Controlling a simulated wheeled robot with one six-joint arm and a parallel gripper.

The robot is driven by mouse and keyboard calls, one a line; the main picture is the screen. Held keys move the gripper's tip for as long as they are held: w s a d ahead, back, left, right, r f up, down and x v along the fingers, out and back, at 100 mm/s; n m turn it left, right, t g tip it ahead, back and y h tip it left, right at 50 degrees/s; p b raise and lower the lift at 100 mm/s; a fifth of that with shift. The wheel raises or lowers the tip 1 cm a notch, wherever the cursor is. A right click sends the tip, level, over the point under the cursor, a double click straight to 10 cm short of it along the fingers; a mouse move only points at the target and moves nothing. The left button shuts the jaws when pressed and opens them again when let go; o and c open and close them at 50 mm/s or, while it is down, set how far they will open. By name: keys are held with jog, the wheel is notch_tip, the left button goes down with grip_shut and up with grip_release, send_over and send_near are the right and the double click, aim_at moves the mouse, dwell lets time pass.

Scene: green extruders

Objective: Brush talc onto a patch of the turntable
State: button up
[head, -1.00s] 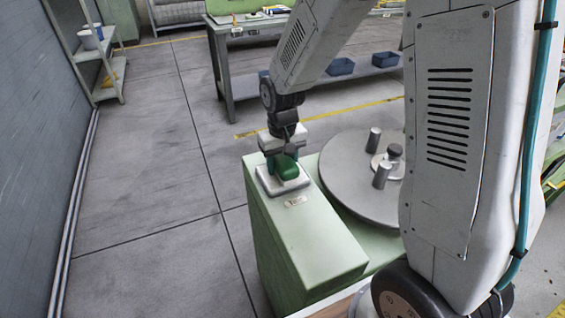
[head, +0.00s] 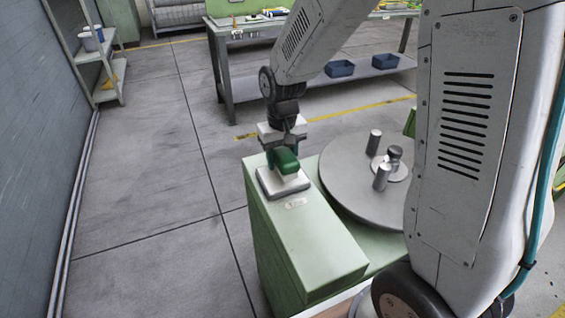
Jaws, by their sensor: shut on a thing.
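The grey round turntable (head: 345,192) lies to the right of my gripper, with metal posts and a dark-knobbed hub on its top. My gripper (head: 285,150) is above a light tray (head: 268,186) on the green cabinet. It is shut on a green-handled thing (head: 286,161), probably the brush, whose lower end is at or just over the tray. Whether it touches the tray, and any talc in it, I cannot tell. My arm hides the turntable's right edge.
The green cabinet (head: 310,245) has a clear top in front of the tray, with a small label. A workbench (head: 235,32) stands behind, with blue bins (head: 340,68) on its lower shelf. A shelf rack (head: 95,60) is at the left wall. The floor between is open.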

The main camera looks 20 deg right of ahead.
aim_at(283, 150)
jog(key=shift+r, duration=2.1)
jog(key=shift+d, duration=0.1)
